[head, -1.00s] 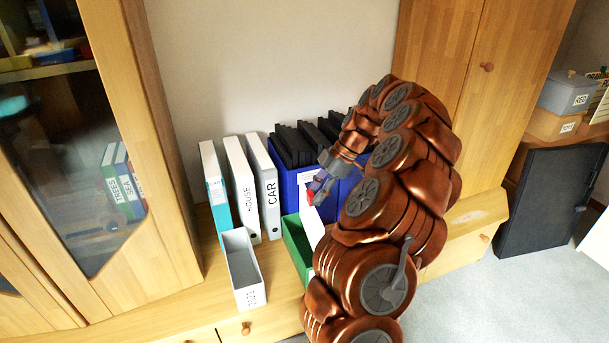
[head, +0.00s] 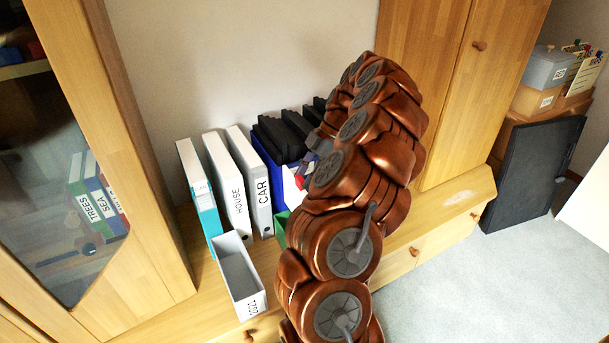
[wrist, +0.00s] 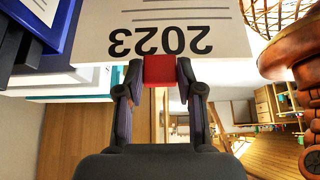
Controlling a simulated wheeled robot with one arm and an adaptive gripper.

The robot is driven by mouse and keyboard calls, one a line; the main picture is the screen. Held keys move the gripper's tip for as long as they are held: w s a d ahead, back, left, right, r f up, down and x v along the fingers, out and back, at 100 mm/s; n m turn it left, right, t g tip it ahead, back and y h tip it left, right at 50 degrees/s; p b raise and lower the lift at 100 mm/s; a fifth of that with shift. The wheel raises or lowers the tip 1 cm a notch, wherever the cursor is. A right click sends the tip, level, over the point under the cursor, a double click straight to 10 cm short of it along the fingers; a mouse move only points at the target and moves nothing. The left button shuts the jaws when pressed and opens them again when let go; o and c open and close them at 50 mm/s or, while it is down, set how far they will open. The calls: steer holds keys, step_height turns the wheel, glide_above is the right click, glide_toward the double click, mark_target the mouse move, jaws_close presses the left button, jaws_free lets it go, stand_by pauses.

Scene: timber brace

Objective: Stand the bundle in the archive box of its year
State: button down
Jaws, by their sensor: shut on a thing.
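My gripper (wrist: 160,78) is shut on the red clip (wrist: 160,69) of a white paper bundle (wrist: 105,32). The bundle reads 2023, upside down in the wrist view. In the head view the bundle (head: 291,190) shows as a white sliver in front of the blue box, mostly hidden by my arm.
Upright binders stand at the back: a teal one (head: 205,205), HOUSE (head: 232,200) and CAR (head: 258,195). A blue box (head: 266,165) with black folders is right of them. A glass-door cabinet (head: 75,200) bounds the left. Bare shelf (head: 192,235) shows left of the grey box.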

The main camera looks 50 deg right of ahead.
steer(key=shift+d+f+b, duration=0.1)
steer(key=shift+d+b, duration=0.1)
steer(key=shift+b, duration=0.15)
steer(key=shift+f+b, duration=1.4)
steer(key=shift+f, duration=0.9)
steer(key=shift+b, duration=0.6)
step_height(320, 180, down, 12)
steer(key=b, duration=0.7)
steer(key=shift+f, duration=0.15)
stand_by(2.1)
steer(key=c, duration=0.7)
jaws_free()
steer(key=shift+o, duration=0.2)
